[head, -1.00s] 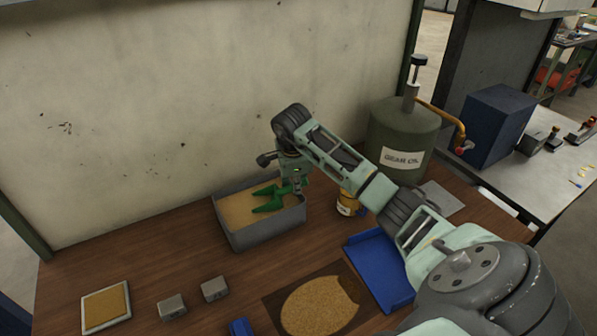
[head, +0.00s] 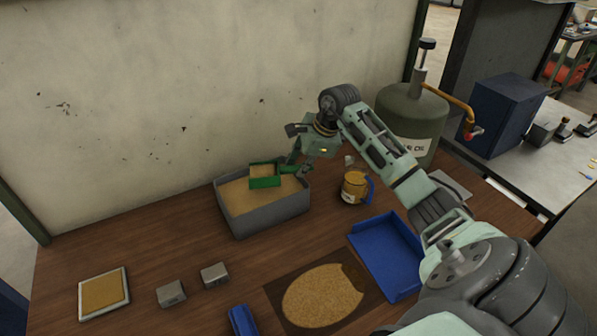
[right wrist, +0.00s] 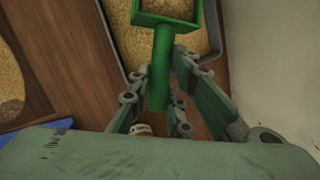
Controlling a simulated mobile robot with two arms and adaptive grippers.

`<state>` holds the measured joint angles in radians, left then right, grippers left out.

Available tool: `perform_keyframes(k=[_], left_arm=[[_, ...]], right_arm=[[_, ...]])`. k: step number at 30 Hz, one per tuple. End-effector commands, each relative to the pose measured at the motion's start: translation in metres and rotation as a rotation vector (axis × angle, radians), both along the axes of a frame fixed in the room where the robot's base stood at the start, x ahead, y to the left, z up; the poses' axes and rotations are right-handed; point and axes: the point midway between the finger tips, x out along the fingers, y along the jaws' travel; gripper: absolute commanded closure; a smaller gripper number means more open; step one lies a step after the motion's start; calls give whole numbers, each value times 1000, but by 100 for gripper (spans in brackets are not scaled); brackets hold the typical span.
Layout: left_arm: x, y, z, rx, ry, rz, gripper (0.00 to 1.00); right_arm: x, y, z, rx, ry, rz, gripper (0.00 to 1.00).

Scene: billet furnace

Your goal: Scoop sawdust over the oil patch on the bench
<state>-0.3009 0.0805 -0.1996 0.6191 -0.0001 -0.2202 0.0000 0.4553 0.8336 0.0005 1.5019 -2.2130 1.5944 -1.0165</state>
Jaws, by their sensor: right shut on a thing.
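My right gripper (head: 298,164) is shut on the handle of the green scoop (head: 264,181). The scoop is level above the grey bin (head: 268,224) of sawdust, with sawdust in its pan. The right wrist view shows the handle (right wrist: 160,65) between my fingers (right wrist: 172,90) and the pan at the top edge. On the bench (head: 190,250), a rounded layer of sawdust (head: 318,296) lies on a dark rectangular area (head: 375,297). Its upper right edge has a notch. Oil under the layer cannot be seen. My left gripper is out of view.
A yellow mug-like container (head: 353,190) stands right of the bin, near a blue tray (head: 385,255). Two small metal blocks (head: 171,294), a framed tan pad (head: 103,292) and a blue item (head: 242,320) lie in front. A green drum (head: 408,112) stands behind my arm.

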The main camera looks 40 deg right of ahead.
Motion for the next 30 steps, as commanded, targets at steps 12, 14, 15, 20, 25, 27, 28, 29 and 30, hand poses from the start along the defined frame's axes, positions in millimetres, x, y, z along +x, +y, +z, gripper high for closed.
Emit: perform_keyframes(k=[12, 14, 15, 20, 25, 27, 28, 29, 30], left_arm=[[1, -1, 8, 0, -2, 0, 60], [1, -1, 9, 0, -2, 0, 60], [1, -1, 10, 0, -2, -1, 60], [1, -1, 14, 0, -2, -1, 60], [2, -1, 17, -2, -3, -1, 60], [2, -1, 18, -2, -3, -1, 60], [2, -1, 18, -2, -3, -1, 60], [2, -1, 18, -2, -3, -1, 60], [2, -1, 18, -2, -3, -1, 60]], right_arm=[[-2, -3, 32, 44, -35, 0, 100], [-2, -3, 36, 47, -38, 0, 100], [-2, -4, 39, 48, -39, 1, 100], [-2, -4, 49, 56, -45, 1, 100], [-2, -4, 57, 63, -50, 1, 100], [-2, -4, 58, 65, -51, 1, 100], [-2, -4, 59, 65, -51, 1, 100], [-3, -4, 60, 66, -52, 1, 100], [-3, -4, 60, 66, -52, 1, 100]])
